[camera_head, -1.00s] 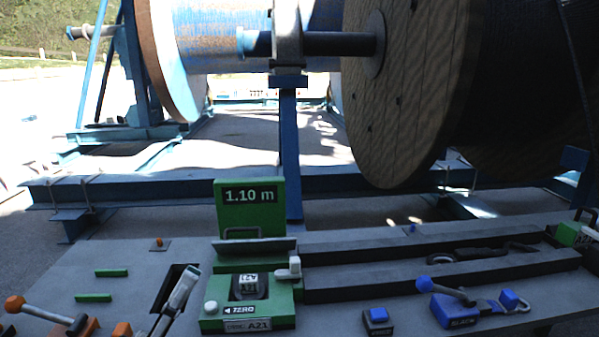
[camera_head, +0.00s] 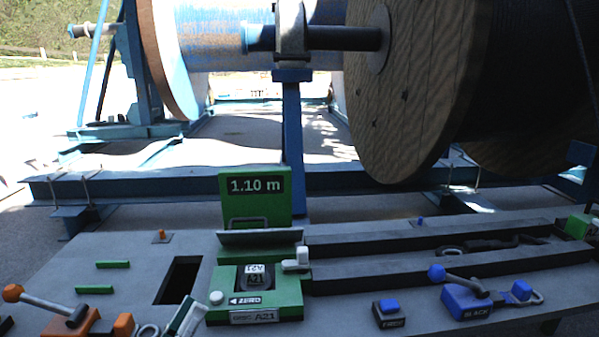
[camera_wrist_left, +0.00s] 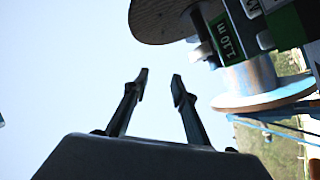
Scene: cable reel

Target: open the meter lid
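The green meter (camera_head: 254,297) stands on the grey bench, with an A21 label, a round white button and a dark window. A white knob (camera_head: 297,260) sits at its back right corner. Behind it a green upright panel (camera_head: 255,199) reads 1.10 m, with a grey handle and a dark tilted flap (camera_head: 260,237) below. I cannot tell which part is the lid. My right gripper is not in view.
An orange lever (camera_head: 48,306) is at the left, near a dark rectangular opening (camera_head: 180,280). A blue lever block (camera_head: 466,303) and a blue button (camera_head: 389,313) are at the right. Long raised rails (camera_head: 420,264) run right from the meter. Large cable reels (camera_head: 410,90) stand behind.

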